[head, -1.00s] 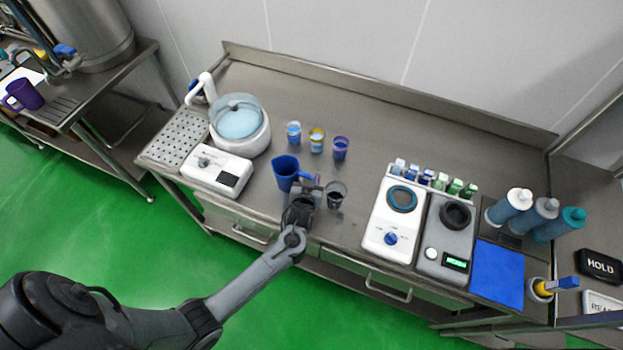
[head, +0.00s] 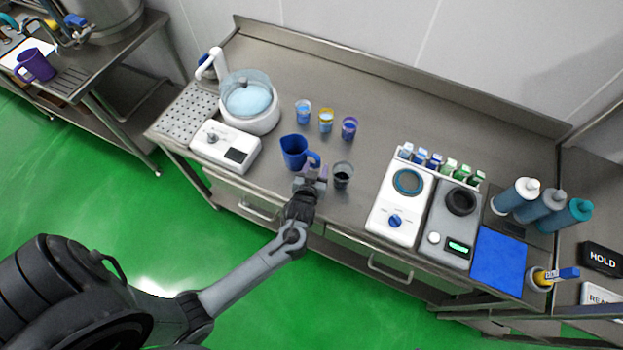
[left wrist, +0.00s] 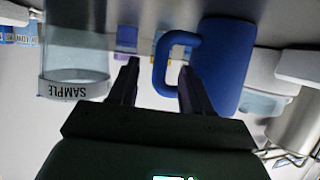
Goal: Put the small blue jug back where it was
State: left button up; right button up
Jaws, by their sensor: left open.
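The small blue jug (head: 294,153) stands upright on the steel bench near its front edge, its handle (head: 314,158) towards the right. My left gripper (head: 311,181) is open and empty at the bench front, just short of the handle. In the left wrist view, which is upside down, the jug (left wrist: 225,65) and its handle (left wrist: 160,62) show beyond the spread fingers (left wrist: 157,82). The handle appears between the fingertips but apart from them. My right gripper is not in view.
A clear cup labelled SAMPLE (left wrist: 75,60) stands close right of the jug (head: 343,174). Several small cups, including a yellow one (head: 326,120), stand behind. A white-based bowl device (head: 249,100) is left; a white dial unit (head: 399,206) is right. The bench's back middle is clear.

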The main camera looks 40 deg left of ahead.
pick_arm(q)
jog(key=s+d+r+m+g+h, duration=0.2)
jog(key=s+r+g, duration=0.1)
jog(key=s, duration=0.5)
jog(key=s+d+r+m+g+h, duration=0.2)
jog(key=s+d, duration=0.1)
jog(key=s, duration=0.5)
jog(key=s+d+r+m+g+h, duration=0.2)
jog(key=s+r+m+g, duration=0.1)
jog(key=s, duration=0.5)
jog(key=shift+s+d+r+g, duration=0.15)
jog(key=shift+d+r+g, duration=0.05)
jog(key=shift+r+g, duration=0.15)
